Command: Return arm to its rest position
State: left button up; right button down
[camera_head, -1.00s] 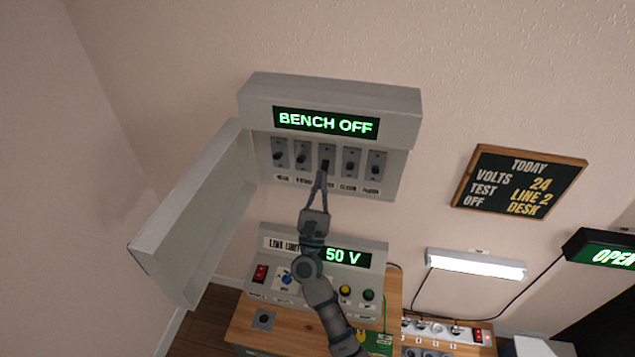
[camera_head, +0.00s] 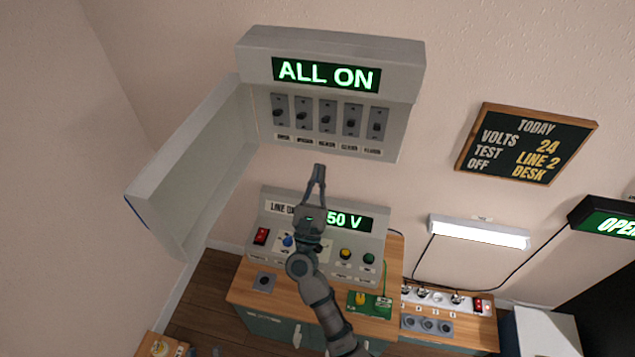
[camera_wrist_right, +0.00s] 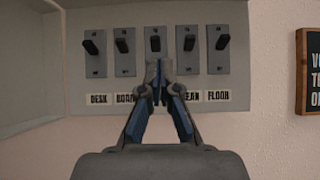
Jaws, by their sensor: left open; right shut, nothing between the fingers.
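My right gripper (camera_head: 318,170) is shut and empty, its fingertips together, in front of the wall below the switch box (camera_head: 262,125). In the right wrist view its fingertips (camera_wrist_right: 158,72) overlap the lower part of the middle switch (camera_wrist_right: 155,42); whether they touch it cannot be told there, but the head view shows them apart from the switches. The box has a row of several black toggle switches, and its green display (camera_head: 326,74) reads "ALL ON". My left gripper is not in view.
The box's grey door (camera_head: 190,175) hangs open at left. Below is a "50 V" unit (camera_head: 345,262) on a wooden bench (camera_head: 245,290). A chalkboard (camera_head: 525,145), lamp (camera_head: 480,232) and sockets stand at right. The wall around the gripper is clear.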

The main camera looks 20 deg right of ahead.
pick_arm(q)
jog(key=shift+s+r, duration=0.2)
jog(key=shift+s, duration=0.05)
pick_arm(e)
jog(key=shift+s+a, duration=0.1)
jog(key=shift+s, duration=0.1)
pick_arm(q)
jog(key=shift+a, duration=0.15)
pick_arm(e)
jog(key=shift+a, duration=0.1)
pick_arm(q)
jog(key=shift+w+a+f, duration=0.1)
jog(key=shift+w+a, duration=0.05)
pick_arm(e)
jog(key=shift+a, duration=0.2)
